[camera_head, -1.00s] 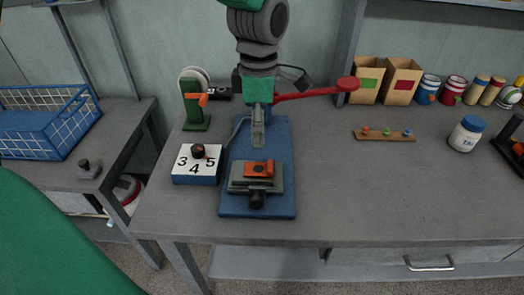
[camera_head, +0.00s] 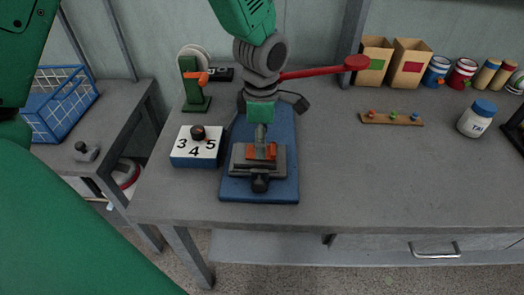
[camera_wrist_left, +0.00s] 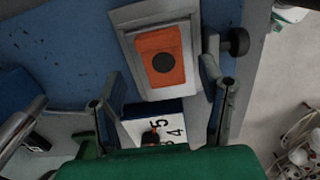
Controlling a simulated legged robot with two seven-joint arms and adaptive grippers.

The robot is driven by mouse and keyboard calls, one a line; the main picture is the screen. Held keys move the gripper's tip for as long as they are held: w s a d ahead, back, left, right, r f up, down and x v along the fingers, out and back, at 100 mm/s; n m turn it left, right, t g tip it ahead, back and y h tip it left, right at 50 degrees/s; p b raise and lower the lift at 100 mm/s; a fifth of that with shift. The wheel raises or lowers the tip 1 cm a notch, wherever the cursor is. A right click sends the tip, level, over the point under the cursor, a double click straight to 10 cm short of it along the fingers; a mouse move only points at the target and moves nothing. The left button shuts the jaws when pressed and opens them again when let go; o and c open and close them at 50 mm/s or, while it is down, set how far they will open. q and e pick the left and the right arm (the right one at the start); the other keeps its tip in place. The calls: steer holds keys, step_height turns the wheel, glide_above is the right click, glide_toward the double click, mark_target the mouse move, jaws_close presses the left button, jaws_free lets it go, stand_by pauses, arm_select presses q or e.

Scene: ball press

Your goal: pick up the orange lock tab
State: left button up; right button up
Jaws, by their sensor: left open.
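The orange lock tab (camera_head: 271,152) sits on the grey block (camera_head: 240,161) of the press, on a blue base plate (camera_head: 284,184). In the left wrist view the orange tab (camera_wrist_left: 161,60) is a rectangle with a dark round spot, lying on a lighter grey plate. My left gripper (camera_head: 261,145) points down over the tab and partly hides it. In the left wrist view my left gripper (camera_wrist_left: 162,78) is open, one finger to each side of the tab. Whether the fingers touch it cannot be told. My right gripper is not in view.
A box with numbers (camera_head: 196,146) and a dark knob stands left of the press. A green stand (camera_head: 192,85) is behind it. A red lever (camera_head: 322,70) reaches right at the back. A black knob (camera_head: 260,182) is at the block's front.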

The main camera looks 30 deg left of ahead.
arm_select(q)
steer(key=shift+f, duration=0.85)
steer(key=shift+w+d+f, duration=0.1)
steer(key=shift+d+f, duration=0.15)
steer(key=shift+f, duration=0.05)
steer(key=shift+d+f, duration=0.1)
steer(key=shift+d, duration=0.35)
steer(key=shift+a, duration=0.1)
steer(key=c, duration=0.9)
steer(key=shift+a, duration=0.35)
